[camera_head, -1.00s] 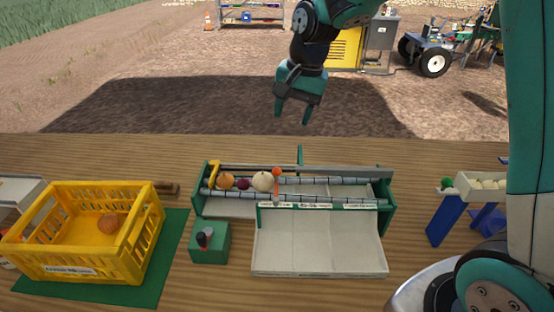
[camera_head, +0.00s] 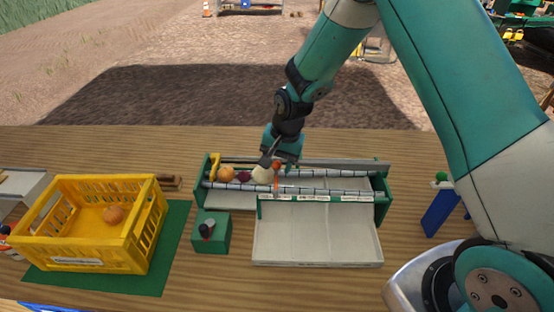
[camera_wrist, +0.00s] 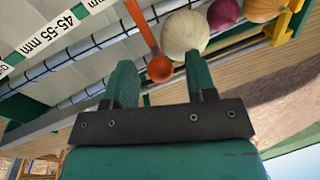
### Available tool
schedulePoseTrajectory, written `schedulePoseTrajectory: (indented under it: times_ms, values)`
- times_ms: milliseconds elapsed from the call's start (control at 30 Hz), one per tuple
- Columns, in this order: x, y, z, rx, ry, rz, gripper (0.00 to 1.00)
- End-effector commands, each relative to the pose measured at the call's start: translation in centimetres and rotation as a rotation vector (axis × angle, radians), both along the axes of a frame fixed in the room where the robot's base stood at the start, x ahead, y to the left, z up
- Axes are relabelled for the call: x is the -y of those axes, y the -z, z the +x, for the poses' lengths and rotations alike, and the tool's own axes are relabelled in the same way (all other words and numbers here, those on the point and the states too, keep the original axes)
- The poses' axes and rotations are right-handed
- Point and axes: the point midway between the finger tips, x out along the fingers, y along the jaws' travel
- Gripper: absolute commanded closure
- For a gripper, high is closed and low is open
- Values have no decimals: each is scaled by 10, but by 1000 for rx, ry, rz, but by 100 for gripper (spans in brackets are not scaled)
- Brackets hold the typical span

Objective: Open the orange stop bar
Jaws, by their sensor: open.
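The orange stop bar (camera_head: 276,175) stands across the rollers of the green-sided sorting elevator (camera_head: 385,207). In the wrist view the orange stop bar (camera_wrist: 143,27) is a thin bar ending in a round orange knob (camera_wrist: 159,69). A white onion (camera_head: 261,174) rests against or close beside it, with a purple onion (camera_head: 243,177) and an orange-brown onion (camera_head: 227,174) in line to its left. My gripper (camera_head: 279,160) is above the back of the rollers. In the wrist view my gripper (camera_wrist: 160,82) is open and empty, its fingers on either side of the knob, seemingly without touching it.
A yellow crate (camera_head: 157,212) with one onion stands on a green mat (camera_head: 178,235) at the left. A pale tray (camera_head: 318,240) slopes toward the front. A blue stand (camera_head: 440,210) is at the right.

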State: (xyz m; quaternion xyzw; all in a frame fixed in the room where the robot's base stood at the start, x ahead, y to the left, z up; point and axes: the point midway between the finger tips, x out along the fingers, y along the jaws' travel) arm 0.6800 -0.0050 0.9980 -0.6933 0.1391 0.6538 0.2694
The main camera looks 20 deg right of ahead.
Motion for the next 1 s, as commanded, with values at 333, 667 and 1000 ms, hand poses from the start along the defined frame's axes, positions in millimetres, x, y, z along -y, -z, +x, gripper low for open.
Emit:
schedulePoseTrajectory:
  times_ms: [333,667,1000]
  values:
    - [0,0,0,0,0,0,76]
    - [0,0,0,0,8,0,100]
    - [9,0,-5,0,158,0,100]
